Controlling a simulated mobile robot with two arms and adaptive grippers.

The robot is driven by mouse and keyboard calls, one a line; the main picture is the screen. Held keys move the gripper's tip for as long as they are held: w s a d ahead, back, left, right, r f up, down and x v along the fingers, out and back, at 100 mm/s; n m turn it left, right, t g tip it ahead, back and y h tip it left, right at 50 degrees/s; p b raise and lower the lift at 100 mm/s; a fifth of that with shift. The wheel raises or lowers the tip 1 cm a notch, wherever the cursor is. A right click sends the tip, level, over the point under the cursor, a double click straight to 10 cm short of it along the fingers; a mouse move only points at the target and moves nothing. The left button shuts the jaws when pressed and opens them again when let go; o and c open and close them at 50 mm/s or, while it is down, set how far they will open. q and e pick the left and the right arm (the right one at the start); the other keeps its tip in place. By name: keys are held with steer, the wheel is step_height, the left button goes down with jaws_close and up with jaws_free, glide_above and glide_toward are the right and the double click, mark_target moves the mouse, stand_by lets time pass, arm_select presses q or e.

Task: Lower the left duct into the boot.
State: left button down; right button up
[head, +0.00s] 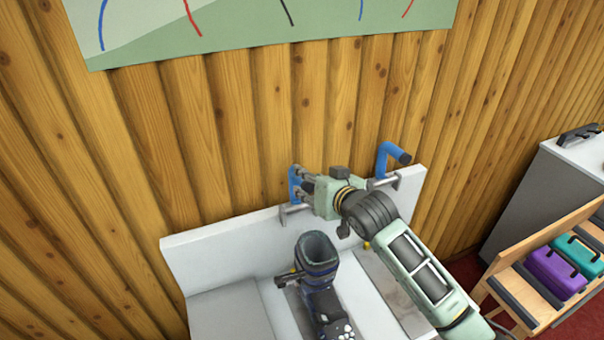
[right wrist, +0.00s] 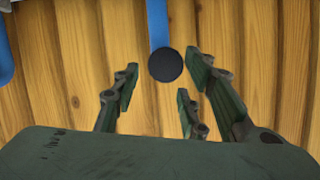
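The boot (head: 318,252), dark with blue bands and an open top, stands upright on the bench below my right gripper. My left gripper is in neither view.
A second blue duct (head: 390,158) with a dark end hangs at the panel's right. The white back panel (head: 215,238) stands before a wooden plank wall. At right are a grey cabinet (head: 535,190) and a wooden rack with purple (head: 553,270) and teal (head: 578,252) cases.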

steer(key=shift+p+x, duration=0.8)
steer(key=shift+x, duration=2.25)
steer(key=shift+c, duration=0.2)
jaws_close()
